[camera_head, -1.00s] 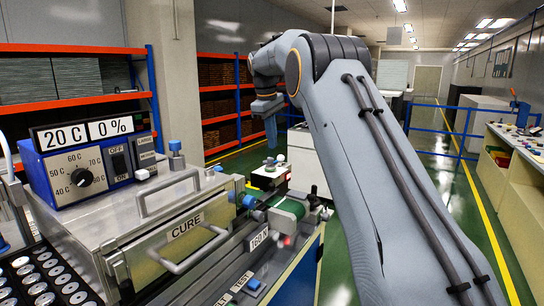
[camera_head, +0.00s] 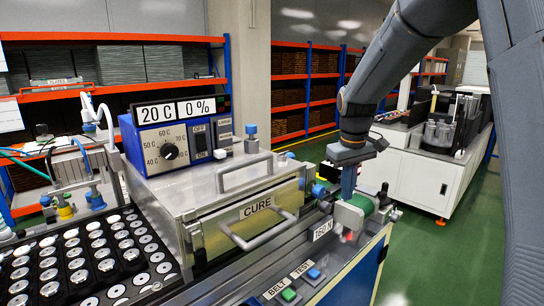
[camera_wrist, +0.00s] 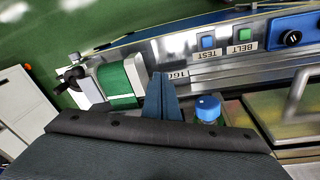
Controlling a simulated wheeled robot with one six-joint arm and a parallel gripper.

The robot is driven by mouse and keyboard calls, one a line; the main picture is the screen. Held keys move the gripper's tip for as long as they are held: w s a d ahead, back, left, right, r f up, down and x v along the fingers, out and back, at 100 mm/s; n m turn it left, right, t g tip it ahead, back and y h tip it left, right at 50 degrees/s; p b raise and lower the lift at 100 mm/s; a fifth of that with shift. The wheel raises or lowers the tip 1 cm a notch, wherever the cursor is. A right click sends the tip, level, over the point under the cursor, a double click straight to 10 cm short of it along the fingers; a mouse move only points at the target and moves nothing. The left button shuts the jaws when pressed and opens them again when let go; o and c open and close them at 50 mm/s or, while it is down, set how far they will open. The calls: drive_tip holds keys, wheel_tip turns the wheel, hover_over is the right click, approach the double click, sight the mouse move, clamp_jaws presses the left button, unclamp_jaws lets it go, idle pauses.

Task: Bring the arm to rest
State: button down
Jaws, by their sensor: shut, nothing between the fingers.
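My gripper (camera_head: 348,192) points down at the right end of the bench, beside the green belt roller, with its blue fingers closed together and nothing held. In the wrist view the shut fingers (camera_wrist: 161,97) stand between the green roller and a blue-capped fitting. My grey arm reaches down to it from the upper right of the head view. I cannot tell how far the fingertips are from the bench parts.
The CURE oven (camera_head: 255,208) and its blue control box (camera_head: 178,140), reading 20 C and 0%, stand left of my gripper. A tray of round parts (camera_head: 140,290) lies front left. A white cabinet (camera_head: 425,180) stands behind. Green floor is free at right.

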drive_tip(key=s+f+m, duration=0.1)
drive_tip(key=s+f, duration=0.2)
drive_tip(key=s, duration=0.5)
drive_tip(key=s+a+f+m, duration=0.1)
drive_tip(key=s+f, duration=0.3)
drive_tip(key=s, duration=0.4)
drive_tip(key=s+f+m, duration=0.2)
drive_tip(key=s+f, duration=0.1)
drive_tip(key=s, duration=0.6)
drive_tip(key=shift+a+f+y, duration=0.3)
drive_tip(key=shift+a+f, duration=0.05)
drive_tip(key=shift+f, duration=0.05)
